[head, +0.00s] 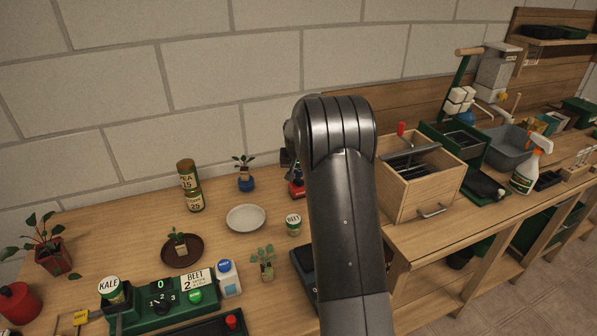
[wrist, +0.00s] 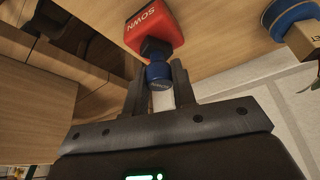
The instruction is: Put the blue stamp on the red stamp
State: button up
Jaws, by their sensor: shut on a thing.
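The red stamp (wrist: 148,22) stands on the bench and shows upside down in the wrist view, with white lettering reading SOWN and a dark rounded knob facing my gripper. In the head view the red stamp (head: 297,190) is partly hidden by my arm. My gripper (wrist: 158,82) is shut on a small blue piece, which looks like the blue stamp (wrist: 158,72); a pale part shows behind it between the fingers. The blue piece lines up with the red stamp's knob. I cannot tell whether they touch.
A seedling in a blue pot (head: 246,183) stands left of the red stamp. A wooden drawer box (head: 418,190) stands right of my arm. The wall rises close behind.

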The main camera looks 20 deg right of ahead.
jog(key=o, duration=1)
jog(key=s+a+r, duration=0.3)
jog(key=s+r, duration=0.3)
jog(key=r, duration=0.3)
jog(key=s+a+r, duration=0.3)
jog(key=s+r, duration=0.3)
jog(key=r, duration=0.2)
jog(key=s+a+r+n+t+y, duration=0.1)
jog(key=s+a+r, duration=0.15)
jog(key=s, duration=0.35)
jog(key=s+a+r+n, duration=0.1)
jog(key=s+a+r, duration=0.1)
jog(key=s+a, duration=0.35)
jog(key=s+a+f, duration=0.1)
jog(key=s, duration=0.6)
jog(key=s+a+f+n, duration=0.1)
jog(key=s+f, duration=0.1)
jog(key=s, duration=0.5)
jog(key=s+a+f+n, duration=0.1)
jog(key=s, duration=0.5)
jog(key=shift+s+a+f+y, duration=0.2)
jog(key=shift+s+a+y, duration=0.05)
jog(key=shift+s+y, duration=0.15)
